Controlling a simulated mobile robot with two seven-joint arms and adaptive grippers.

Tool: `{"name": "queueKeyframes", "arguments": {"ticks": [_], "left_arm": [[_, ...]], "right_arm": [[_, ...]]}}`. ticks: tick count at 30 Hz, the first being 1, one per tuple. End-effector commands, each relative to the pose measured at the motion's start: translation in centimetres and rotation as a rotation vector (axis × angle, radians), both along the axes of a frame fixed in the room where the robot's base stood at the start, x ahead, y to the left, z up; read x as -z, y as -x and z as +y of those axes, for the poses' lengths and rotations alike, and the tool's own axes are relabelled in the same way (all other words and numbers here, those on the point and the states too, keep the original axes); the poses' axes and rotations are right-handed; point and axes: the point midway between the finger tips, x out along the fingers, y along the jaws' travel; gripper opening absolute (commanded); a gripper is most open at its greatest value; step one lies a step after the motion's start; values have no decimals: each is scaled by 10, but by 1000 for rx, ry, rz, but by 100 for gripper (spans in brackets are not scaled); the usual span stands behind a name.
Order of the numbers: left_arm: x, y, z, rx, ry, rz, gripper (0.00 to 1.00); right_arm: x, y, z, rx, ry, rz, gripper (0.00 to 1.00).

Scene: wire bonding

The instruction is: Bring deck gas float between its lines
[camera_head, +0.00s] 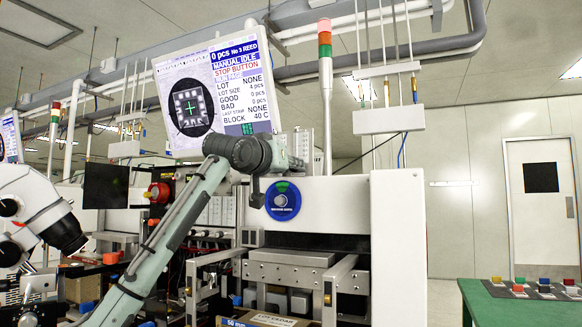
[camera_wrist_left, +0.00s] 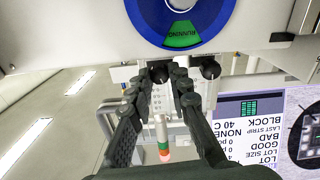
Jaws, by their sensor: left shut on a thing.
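In the left wrist view, which shows the machine upside down, my left gripper (camera_wrist_left: 169,73) has its two dark fingers closed around a black knob (camera_wrist_left: 158,73), partly hidden by the fingers. A second black knob (camera_wrist_left: 210,69) sits beside it, apart from the fingers. A pale strip with small marks (camera_wrist_left: 162,96) shows between the fingers; I cannot make out a float or its lines. In the head view, my left arm reaches up to the machine just above the blue disc (camera_head: 282,201), and the fingertips are not clear there. My right gripper is not in view.
The monitor (camera_head: 216,92) stands close above my left wrist. A signal tower (camera_head: 325,75) rises beside it. The white machine housing (camera_head: 398,240) is to the right. A green table (camera_head: 520,300) with small coloured boxes stands far right. A microscope (camera_head: 40,215) is at left.

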Motion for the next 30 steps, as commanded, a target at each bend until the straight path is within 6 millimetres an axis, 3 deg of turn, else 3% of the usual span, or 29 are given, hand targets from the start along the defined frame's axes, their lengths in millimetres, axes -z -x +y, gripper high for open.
{"name": "queueKeyframes", "arguments": {"ticks": [6,15,16,20,30], "left_arm": [[0,0,-1,3,224,92,0],[0,0,1,0,237,97,0],[0,0,1,0,236,97,22],[0,0,1,0,235,96,38],[0,2,1,0,234,96,39]], "right_arm": [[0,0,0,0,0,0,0],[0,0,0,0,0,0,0],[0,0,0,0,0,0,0],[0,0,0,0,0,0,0],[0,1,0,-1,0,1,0]]}}
